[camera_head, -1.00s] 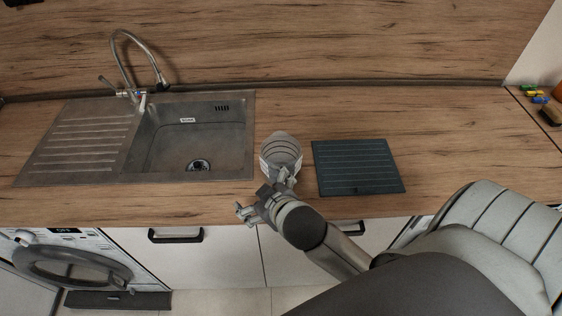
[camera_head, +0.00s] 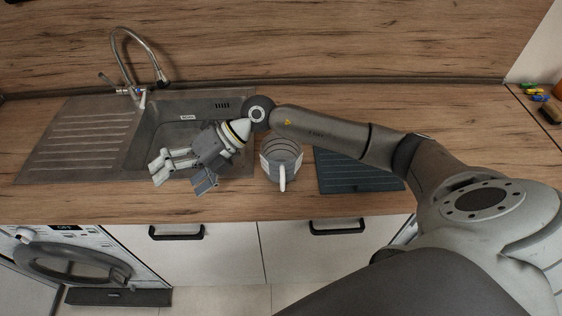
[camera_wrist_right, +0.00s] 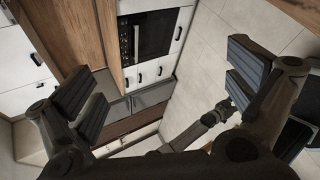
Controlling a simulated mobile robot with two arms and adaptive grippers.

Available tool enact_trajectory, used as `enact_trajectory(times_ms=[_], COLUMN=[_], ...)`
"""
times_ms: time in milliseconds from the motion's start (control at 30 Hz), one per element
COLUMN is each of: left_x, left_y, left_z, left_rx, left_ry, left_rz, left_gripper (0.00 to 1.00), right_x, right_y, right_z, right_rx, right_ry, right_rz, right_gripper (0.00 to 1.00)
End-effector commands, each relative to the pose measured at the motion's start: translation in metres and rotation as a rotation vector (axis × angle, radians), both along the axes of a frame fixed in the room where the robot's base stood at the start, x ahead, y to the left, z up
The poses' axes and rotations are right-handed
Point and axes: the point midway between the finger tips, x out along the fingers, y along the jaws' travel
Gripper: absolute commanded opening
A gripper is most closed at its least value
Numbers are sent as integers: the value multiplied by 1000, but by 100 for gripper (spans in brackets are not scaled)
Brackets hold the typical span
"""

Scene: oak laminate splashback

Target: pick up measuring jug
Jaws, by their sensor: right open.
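My right gripper (camera_head: 178,180) is left of the jug, above the front right part of the sink, apart from the jug. Its fingers point left and are spread with nothing between them. The right wrist view shows the open pads of my right gripper (camera_wrist_right: 168,85) with no jug between them. My right forearm passes behind the jug in the head view. My left gripper is not in view.
A metal sink (camera_head: 140,160) with a tall tap (camera_head: 140,65) is at the left. A dark ribbed mat (camera_head: 345,172) lies right of the jug, partly covered by my arm. Small coloured items (camera_head: 535,94) are at the far right. The counter's front strip (camera_head: 110,205) is clear.

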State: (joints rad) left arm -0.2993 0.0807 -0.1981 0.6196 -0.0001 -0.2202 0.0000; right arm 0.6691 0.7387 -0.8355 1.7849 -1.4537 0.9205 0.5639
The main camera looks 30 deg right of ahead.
Motion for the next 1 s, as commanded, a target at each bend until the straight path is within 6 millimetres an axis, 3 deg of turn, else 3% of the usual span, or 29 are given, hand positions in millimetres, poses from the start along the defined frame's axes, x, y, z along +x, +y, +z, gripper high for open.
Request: enact_trajectory(times_ms=[100, 167, 300, 400, 567, 1000], left_x=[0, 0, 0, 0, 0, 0], left_y=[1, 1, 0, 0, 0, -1], left_z=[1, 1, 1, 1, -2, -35], left_rx=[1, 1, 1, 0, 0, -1], left_ry=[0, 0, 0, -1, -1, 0], left_rz=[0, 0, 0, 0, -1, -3], left_gripper=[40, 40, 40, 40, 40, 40], right_x=[16, 22, 28, 27, 25, 24], right_y=[-77, -119, -207, -249, -278, -279], right_z=[-33, -42, -44, -38, -36, -89], right_rx=[-348, -506, -796, -925, -1014, -1018], right_ry=[35, 68, 152, 202, 242, 245], right_rz=[17, 4, -57, -100, -135, -134], right_gripper=[100, 100, 100, 100, 100, 100])
